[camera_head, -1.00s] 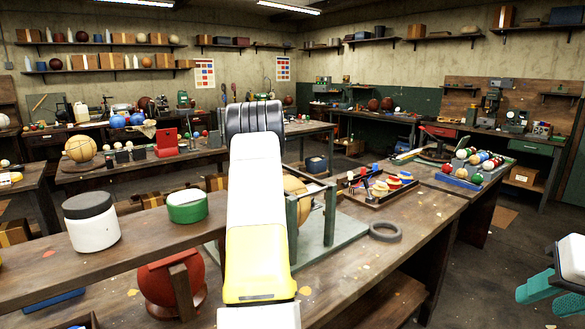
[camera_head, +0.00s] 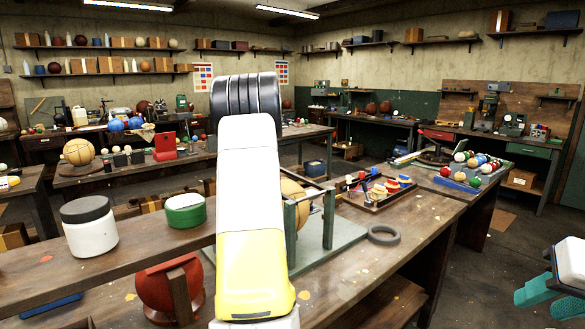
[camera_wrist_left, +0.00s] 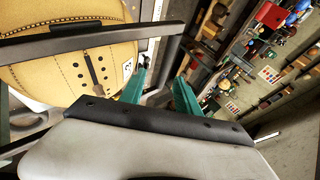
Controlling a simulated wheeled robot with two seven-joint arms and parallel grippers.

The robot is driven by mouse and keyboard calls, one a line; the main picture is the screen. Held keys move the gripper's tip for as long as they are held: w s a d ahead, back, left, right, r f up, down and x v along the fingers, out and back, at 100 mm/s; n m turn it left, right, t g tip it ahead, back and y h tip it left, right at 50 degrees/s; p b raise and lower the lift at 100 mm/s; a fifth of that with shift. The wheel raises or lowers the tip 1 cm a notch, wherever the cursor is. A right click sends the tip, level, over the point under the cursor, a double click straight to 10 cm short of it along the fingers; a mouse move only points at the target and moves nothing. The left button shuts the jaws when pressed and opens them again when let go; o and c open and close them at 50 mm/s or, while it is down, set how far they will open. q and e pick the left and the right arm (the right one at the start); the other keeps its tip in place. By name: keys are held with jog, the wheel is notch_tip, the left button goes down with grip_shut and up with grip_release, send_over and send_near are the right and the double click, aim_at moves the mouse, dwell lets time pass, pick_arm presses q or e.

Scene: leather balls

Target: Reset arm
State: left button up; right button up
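My left arm rises in the middle of the head view, and its gripper is hidden there. In the left wrist view my left gripper (camera_wrist_left: 160,82) shows two teal fingers apart, with nothing seen held between them. A yellow stitched leather ball (camera_wrist_left: 75,60) with dark lacing fills the upper left of that view, beside the fingers; I cannot tell the gap. In the head view a tan ball (camera_head: 296,205) in a green frame is partly hidden behind my left arm. My right gripper (camera_head: 540,295) is at the lower right edge, its teal fingers apart and empty, over the floor.
A wooden shelf close in front holds a white jar (camera_head: 90,230) and a green tin (camera_head: 186,211). A red ball (camera_head: 160,290) sits below it. A dark ring (camera_head: 384,235) and a tray (camera_head: 350,199) of colored items lie on the bench. The bench's right front is mostly clear.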

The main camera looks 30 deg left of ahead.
dwell(0.5)
pick_arm(q)
jog(key=s+d+r+n+h, duration=0.1)
jog(key=s+d+r+h, duration=0.15)
jog(key=s+d, duration=0.45)
jog(key=s+d+r+n+h, duration=0.1)
jog(key=s+d+r, duration=0.2)
jog(key=d, duration=0.8)
jog(key=s+d+r+n+h, duration=0.1)
jog(key=s+d+r, duration=0.1)
jog(key=s+d, duration=0.5)
jog(key=s+d+f+n+h, duration=0.1)
jog(key=s+d+f, duration=0.2)
jog(key=s+d, duration=0.6)
jog(key=s+d+f+n+g+h, duration=0.1)
jog(key=s+d+f+h, duration=0.1)
jog(key=s+d, duration=0.7)
jog(key=s+f, duration=0.1)
jog(key=s, duration=0.2)
jog(key=shift+d+f+n, duration=0.2)
jog(key=shift+d+n, duration=0.1)
